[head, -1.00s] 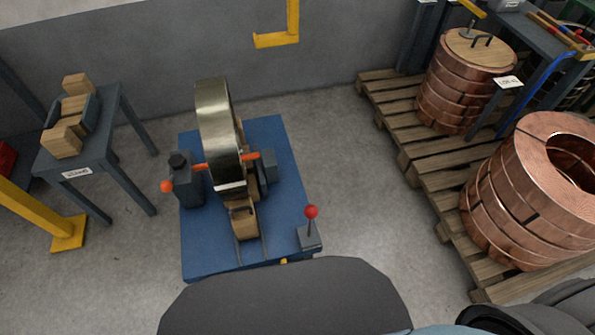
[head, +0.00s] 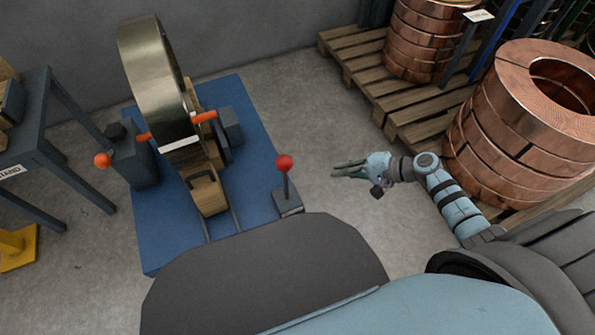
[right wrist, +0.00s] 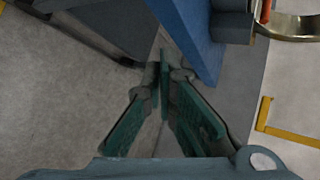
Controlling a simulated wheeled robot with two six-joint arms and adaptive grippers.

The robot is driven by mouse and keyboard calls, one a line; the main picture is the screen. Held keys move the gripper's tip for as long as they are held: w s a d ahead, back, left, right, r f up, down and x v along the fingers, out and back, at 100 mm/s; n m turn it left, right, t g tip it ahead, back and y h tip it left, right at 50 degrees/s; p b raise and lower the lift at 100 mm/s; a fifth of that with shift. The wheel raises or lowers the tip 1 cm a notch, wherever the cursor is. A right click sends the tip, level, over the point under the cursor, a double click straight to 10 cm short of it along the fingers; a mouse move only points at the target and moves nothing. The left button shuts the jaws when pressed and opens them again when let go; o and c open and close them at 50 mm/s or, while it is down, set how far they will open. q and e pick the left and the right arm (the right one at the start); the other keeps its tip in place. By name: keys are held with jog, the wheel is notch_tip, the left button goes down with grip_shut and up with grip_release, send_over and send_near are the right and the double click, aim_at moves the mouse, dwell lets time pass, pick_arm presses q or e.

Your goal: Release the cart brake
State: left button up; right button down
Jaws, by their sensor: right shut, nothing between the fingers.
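The cart is a flat blue platform (head: 255,135) standing on the concrete floor in the head view. A lever with a red ball knob (head: 284,163) rises from a small grey block at its near right corner. A brass-coloured coil (head: 158,85) stands upright on the cart, with orange-ended parts beside it. My right gripper (head: 336,170) is shut and empty, to the right of the lever and apart from it. In the right wrist view its green-padded fingers (right wrist: 165,90) come together, with the blue cart side (right wrist: 190,35) beyond. My left gripper is not in view.
Copper coils (head: 530,125) stand on wooden pallets (head: 365,70) at the right, close to my right arm. A grey stand (head: 50,130) is at the left, with a yellow post foot (head: 18,247) below it. Bare floor lies between cart and pallets.

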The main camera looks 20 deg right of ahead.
aim_at(286, 181)
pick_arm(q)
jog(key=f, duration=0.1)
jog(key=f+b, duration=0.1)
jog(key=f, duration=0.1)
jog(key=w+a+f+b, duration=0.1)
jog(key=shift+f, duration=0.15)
pick_arm(e)
jog(key=a+r+n+y, duration=0.1)
jog(key=a+r+y, duration=0.1)
jog(key=r, duration=0.5)
jog(key=w+a+r+n+y, duration=0.1)
jog(key=r+y, duration=0.3)
jog(key=r, duration=0.3)
jog(key=shift+a, duration=0.35)
jog(key=shift+w+r, duration=0.1)
jog(key=b+x, duration=0.2)
jog(key=x, duration=0.8)
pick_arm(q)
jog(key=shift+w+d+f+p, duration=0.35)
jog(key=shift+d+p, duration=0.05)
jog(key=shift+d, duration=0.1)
pick_arm(e)
jog(key=s, duration=0.2)
jog(key=s+r, duration=0.1)
jog(key=s, duration=0.1)
jog(key=shift+a, duration=0.4)
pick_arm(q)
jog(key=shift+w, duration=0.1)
